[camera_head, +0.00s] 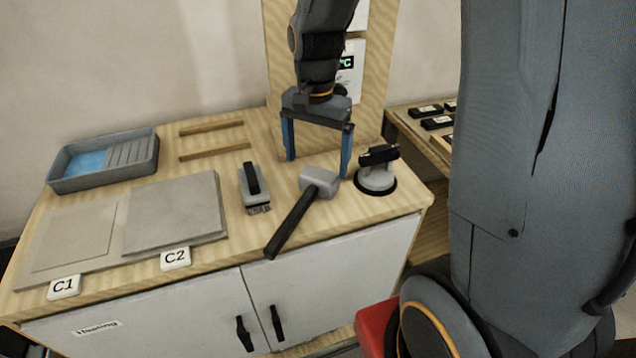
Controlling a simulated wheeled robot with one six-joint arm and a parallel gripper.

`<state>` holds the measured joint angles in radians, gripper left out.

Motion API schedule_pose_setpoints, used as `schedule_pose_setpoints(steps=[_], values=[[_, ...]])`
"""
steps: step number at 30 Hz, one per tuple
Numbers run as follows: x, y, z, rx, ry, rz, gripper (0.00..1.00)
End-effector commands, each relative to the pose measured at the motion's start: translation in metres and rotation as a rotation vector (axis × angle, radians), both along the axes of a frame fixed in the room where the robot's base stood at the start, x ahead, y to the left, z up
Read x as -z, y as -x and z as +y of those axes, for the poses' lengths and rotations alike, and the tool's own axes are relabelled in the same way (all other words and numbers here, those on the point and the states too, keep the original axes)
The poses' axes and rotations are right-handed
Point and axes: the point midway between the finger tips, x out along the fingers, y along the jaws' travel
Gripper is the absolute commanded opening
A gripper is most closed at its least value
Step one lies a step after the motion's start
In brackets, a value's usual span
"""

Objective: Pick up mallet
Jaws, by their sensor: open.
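The mallet (318,181) lies on the wooden worktop, with a pale grey head and a black handle (291,222) that points toward the front left. My gripper (317,166) is open, with its two blue fingers pointing down. In the picture the fingers stand on either side of the mallet head, one to its upper left and one at its right. I cannot tell how high the fingertips are above the worktop. Nothing shows between the fingers except the mallet head below them.
A suction cup lifter (376,180) stands close to the right finger. A grey tool with a black handle (253,187) lies left of the mallet. Grey tiles (175,211) labelled C1 and C2, a tray with blue liquid (104,161) and wooden strips (214,149) are further left.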

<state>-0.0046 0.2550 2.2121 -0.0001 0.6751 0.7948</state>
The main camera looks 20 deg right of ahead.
Motion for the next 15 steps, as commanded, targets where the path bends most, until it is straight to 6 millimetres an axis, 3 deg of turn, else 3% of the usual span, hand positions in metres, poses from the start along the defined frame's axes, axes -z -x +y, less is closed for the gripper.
schedule_pose_setpoints(steps=[15], values=[[0.055,0.007,-0.002,-0.001,0.000,0.003,0.92]])
